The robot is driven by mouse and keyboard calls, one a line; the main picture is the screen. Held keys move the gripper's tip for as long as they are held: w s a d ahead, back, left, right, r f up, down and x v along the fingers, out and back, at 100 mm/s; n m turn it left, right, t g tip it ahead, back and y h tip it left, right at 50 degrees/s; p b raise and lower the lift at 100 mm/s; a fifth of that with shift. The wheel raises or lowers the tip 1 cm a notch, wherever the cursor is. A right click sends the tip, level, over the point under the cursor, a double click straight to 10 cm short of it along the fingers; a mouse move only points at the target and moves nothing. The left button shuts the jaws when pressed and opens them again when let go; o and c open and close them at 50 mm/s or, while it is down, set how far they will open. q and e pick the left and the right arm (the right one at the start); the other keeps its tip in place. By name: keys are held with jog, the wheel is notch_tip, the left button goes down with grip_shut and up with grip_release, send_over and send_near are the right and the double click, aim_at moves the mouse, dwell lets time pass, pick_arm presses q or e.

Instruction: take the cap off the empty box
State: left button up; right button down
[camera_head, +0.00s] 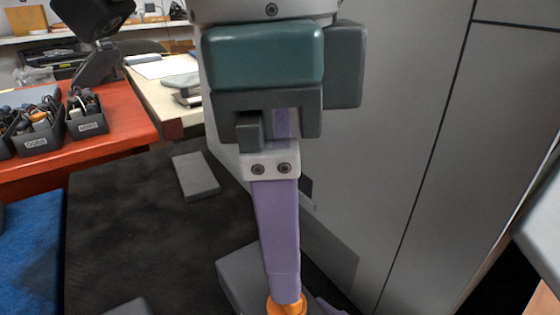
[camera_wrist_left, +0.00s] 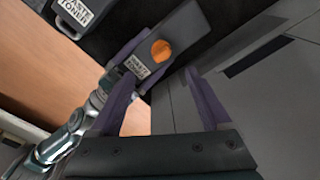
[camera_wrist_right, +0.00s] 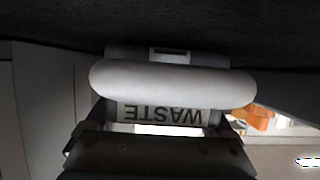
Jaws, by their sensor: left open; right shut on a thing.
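The dark grey waste toner box (camera_wrist_left: 185,27) carries a white label and a round orange cap (camera_wrist_left: 161,50). The cap is on the box. In the head view the box (camera_head: 238,272) and the cap (camera_head: 286,306) are at the bottom, partly cut off. My left gripper (camera_wrist_left: 162,75) is open; its purple fingers reach toward the cap from either side, and I cannot tell whether they touch it. It also shows in the head view (camera_head: 283,296), just above the cap. My right gripper (camera_wrist_right: 165,118) is shut on the box, whose label reads WASTE upside down.
A second labelled box (camera_wrist_left: 80,10) lies at the upper left of the left wrist view. A tall grey panel (camera_head: 400,120) fills the right of the head view. A red-orange table (camera_head: 110,142) with cable bins (camera_head: 86,112) stands left. A grey slab (camera_head: 195,176) lies on the dark surface.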

pick_arm(q)
jog(key=f+n, duration=0.2)
jog(key=f, duration=0.1)
jog(key=f+n, duration=0.2)
jog(key=f, duration=0.1)
jog(key=f+n, duration=0.2)
jog(key=f, duration=0.1)
jog(key=shift+w+d+f+n+t+h, duration=0.25)
jog(key=shift+w+f+n+t+h, duration=0.05)
jog(key=shift+w+f+n, duration=0.1)
grip_shut()
dwell(0.7)
jog(key=shift+r, duration=0.25)
dwell(0.7)
jog(key=shift+r, duration=0.9)
